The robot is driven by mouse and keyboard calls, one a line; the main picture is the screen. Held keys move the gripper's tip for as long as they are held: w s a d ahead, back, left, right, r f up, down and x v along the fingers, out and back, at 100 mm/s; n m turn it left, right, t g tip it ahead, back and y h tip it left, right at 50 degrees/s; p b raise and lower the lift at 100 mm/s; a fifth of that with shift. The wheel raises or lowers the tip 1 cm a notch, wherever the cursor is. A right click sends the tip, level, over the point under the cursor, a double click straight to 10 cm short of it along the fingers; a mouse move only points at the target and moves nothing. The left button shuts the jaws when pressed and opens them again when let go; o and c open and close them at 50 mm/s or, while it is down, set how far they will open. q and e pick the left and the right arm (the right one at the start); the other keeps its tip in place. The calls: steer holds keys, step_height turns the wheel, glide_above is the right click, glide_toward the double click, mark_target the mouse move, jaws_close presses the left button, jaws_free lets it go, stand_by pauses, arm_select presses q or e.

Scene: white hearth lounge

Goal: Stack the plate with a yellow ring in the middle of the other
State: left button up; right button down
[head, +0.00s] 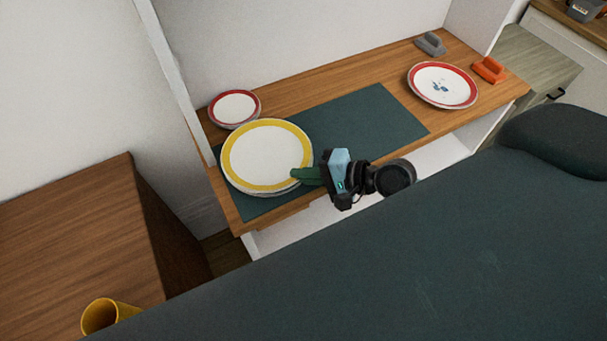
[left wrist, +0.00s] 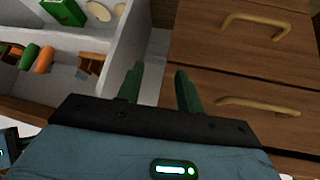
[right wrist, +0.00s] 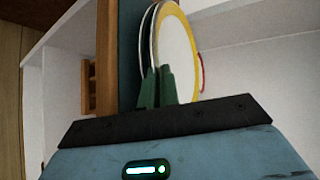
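The plate with a yellow ring (head: 267,157) lies face up at the left of the desk, over the dark mat. In the right wrist view the yellow-ringed plate (right wrist: 180,50) appears on edge, with a second pale plate (right wrist: 146,38) close beneath it. The lower plate is mostly hidden, and I cannot tell whether they touch. My right gripper (head: 298,175) is at the near right rim of the yellow-ringed plate. Its fingers (right wrist: 158,88) are close together with the rim between them. My left gripper (left wrist: 159,85) is open and empty, away from the plates.
A red-rimmed plate (head: 235,107) lies behind the yellow-ringed one. Another red-rimmed plate (head: 442,85) is at the right, near grey (head: 430,43) and orange (head: 488,69) objects. The dark mat (head: 365,125) is clear in the middle. Wooden drawers (left wrist: 240,70) face my left gripper.

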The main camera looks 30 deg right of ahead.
steer(key=c, duration=2)
jaws_free()
steer(key=shift+s+f, duration=0.15)
steer(key=shift+f, duration=0.25)
steer(key=shift+c, duration=0.2)
steer(key=o, duration=0.4)
steer(key=v, duration=1.2)
steer(key=shift+r+b, duration=0.2)
steer(key=shift+b, duration=0.2)
